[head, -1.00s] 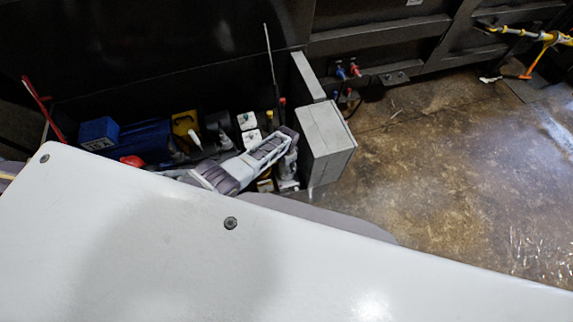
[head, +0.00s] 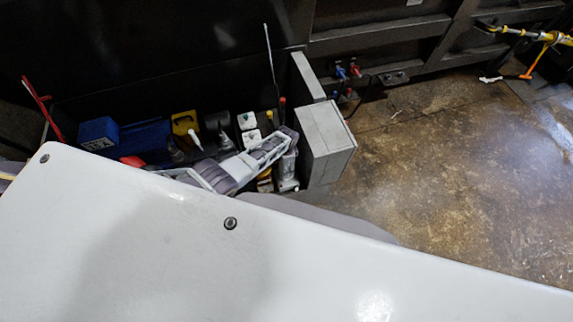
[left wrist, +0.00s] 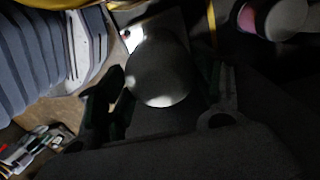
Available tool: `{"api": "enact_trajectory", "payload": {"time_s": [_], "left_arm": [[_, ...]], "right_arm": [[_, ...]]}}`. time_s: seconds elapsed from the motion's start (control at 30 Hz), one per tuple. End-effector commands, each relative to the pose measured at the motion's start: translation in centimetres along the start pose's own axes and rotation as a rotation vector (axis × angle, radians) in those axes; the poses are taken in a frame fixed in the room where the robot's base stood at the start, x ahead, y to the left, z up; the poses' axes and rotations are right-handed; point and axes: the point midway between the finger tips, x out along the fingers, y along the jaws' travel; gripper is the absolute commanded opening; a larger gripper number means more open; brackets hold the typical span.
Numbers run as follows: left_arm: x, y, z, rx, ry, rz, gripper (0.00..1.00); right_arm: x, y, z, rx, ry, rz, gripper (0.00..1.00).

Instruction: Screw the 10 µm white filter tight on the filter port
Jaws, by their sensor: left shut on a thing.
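My left arm comes in from the left in the head view, and its gripper (head: 287,141) is low among the parts beside the grey box. In the left wrist view my left gripper (left wrist: 165,98) has a dark finger on each side of a round, pale-lit end face, which I take to be the white filter (left wrist: 158,73). It is shut on this filter. The filter port is hidden, so I cannot tell how the filter sits on it. The 10 µm marking cannot be read. My right gripper is in neither view.
A grey box (head: 327,143) stands just right of the gripper. Brown floor (head: 440,170) lies open to the right.

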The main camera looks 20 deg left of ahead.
Motion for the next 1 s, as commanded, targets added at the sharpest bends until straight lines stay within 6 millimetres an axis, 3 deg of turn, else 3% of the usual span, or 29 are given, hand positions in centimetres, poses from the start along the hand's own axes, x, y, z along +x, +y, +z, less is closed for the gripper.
{"api": "enact_trajectory", "payload": {"time_s": [0.6, 0.93, 0.97, 1.0], "left_arm": [[-0.04, -0.14, -0.06, 0.359, 0.001, -0.003, 0.37], [-0.06, -0.11, -0.08, 0.388, 0.001, -0.003, 0.37], [-0.06, -0.11, -0.08, 0.388, 0.001, -0.003, 0.69], [-0.06, -0.11, -0.08, 0.387, 0.001, -0.003, 0.74]], "right_arm": [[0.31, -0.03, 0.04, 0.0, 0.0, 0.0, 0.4], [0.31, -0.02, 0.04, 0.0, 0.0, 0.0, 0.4], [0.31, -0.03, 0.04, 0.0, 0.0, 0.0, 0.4], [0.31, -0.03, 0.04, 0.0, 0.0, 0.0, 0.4]]}}
